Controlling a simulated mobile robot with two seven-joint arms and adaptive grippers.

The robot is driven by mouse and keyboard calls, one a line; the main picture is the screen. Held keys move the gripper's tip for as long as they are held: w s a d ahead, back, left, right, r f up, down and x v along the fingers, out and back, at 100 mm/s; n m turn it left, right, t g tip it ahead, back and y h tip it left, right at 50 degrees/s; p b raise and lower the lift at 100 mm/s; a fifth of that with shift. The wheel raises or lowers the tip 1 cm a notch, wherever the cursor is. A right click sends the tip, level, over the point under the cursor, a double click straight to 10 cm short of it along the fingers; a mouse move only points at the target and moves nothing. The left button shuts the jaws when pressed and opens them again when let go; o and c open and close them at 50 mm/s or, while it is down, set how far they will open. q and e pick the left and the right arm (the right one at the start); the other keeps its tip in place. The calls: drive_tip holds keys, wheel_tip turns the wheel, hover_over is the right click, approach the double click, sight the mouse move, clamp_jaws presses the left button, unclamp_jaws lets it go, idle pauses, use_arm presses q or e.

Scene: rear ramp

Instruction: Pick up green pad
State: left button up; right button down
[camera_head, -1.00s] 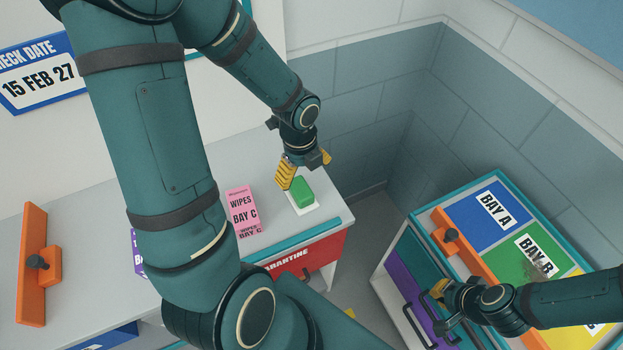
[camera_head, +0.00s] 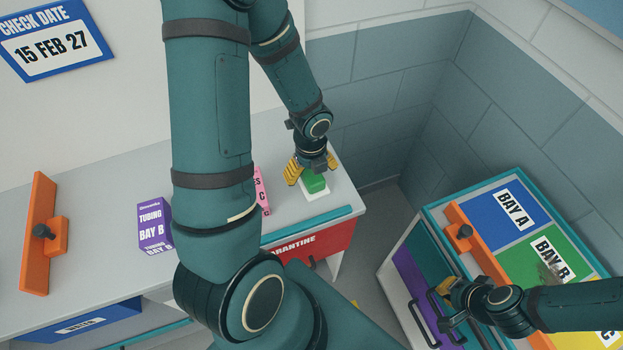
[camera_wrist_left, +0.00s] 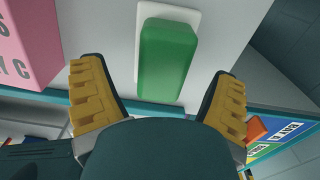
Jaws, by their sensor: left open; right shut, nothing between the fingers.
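The green pad (camera_head: 315,184) lies on a white base (camera_head: 314,196) on the grey counter, near its right end. In the left wrist view the green pad (camera_wrist_left: 168,62) is upright in the picture, just beyond and between my fingers. My left gripper (camera_head: 312,170) is open above the pad, with its yellow fingers spread to either side. In the left wrist view the open fingers (camera_wrist_left: 160,100) hold nothing. My right gripper (camera_head: 446,302) is shut and empty, beside the drawer cabinet at the right. I cannot tell if the left fingers touch the pad.
A pink wipes box (camera_head: 262,190) stands left of the pad, partly behind my arm. A purple tubing box (camera_head: 154,224) is farther left. An orange handled bar (camera_head: 38,235) stands at the counter's left. The colored bay-labelled cabinet top (camera_head: 505,215) is at the right.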

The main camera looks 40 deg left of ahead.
sight(312, 178)
use_arm(q)
wheel_tip(312, 178, down, 3)
drive_tip(key=shift+w+f+b, duration=0.15)
drive_tip(key=shift+f+b, duration=0.05)
drive_tip(key=shift+b, duration=0.15)
drive_tip(key=c, duration=1.3)
drive_tip(key=shift+r, duration=0.1)
